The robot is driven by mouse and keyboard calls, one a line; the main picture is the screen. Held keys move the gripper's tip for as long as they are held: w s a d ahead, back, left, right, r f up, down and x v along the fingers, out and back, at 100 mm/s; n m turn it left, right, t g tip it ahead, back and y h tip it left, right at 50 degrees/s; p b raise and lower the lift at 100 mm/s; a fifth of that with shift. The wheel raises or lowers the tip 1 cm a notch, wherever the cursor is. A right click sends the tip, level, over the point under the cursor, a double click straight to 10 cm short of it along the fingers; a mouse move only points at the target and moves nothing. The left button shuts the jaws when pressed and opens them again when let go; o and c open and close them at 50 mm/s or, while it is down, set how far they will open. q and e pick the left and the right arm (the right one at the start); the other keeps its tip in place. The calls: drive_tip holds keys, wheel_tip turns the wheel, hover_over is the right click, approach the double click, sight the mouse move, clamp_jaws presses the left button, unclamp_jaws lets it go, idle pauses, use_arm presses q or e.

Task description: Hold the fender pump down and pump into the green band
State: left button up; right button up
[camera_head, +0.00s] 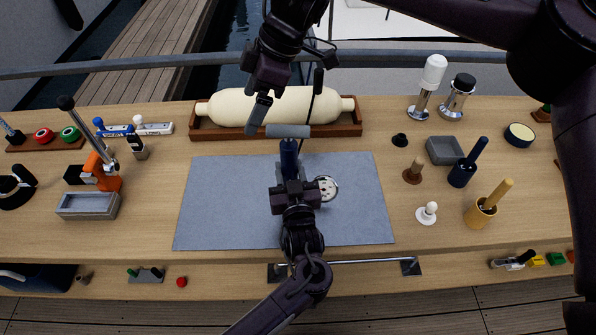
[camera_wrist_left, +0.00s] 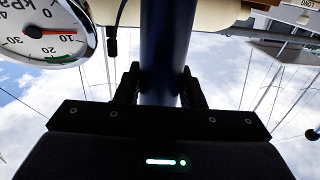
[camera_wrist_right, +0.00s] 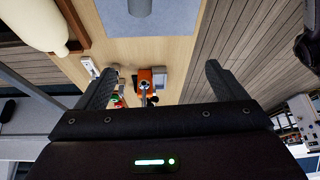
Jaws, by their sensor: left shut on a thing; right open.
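The fender pump has a dark blue barrel (camera_head: 289,158) standing on the grey mat (camera_head: 220,205), with a grey crossbar handle (camera_head: 287,131) on top. My left gripper (camera_head: 291,182) is shut around the barrel, which also shows between its fingers in the left wrist view (camera_wrist_left: 163,45). The round gauge (camera_head: 327,188) sits right of the barrel. In the left wrist view its dial (camera_wrist_left: 45,30) has a red needle between 0 and 10, apart from the green band near 20. My right gripper (camera_head: 258,112) is open and empty, up and left of the handle. The cream fender (camera_head: 230,106) lies behind the pump.
The fender rests in a wooden cradle (camera_head: 345,130). An orange stand (camera_head: 106,182) and a grey tray (camera_head: 88,206) are at left. A grey box (camera_head: 444,150), a blue mortar (camera_head: 460,174) and a yellow mortar (camera_head: 480,213) stand at right. The mat around the pump is otherwise clear.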

sight(290, 126)
drive_tip(key=d, duration=0.2)
drive_tip(key=w+d+h, duration=0.1)
drive_tip(key=d, duration=0.1)
drive_tip(key=d+m+h, duration=0.1)
drive_tip(key=d, duration=0.1)
drive_tip(key=shift+w+d+f+t, duration=0.1)
drive_tip(key=shift+w+f+t, duration=0.05)
drive_tip(key=shift+w+t, duration=0.15)
drive_tip(key=shift+f, duration=3.95)
drive_tip(key=c, duration=1.9)
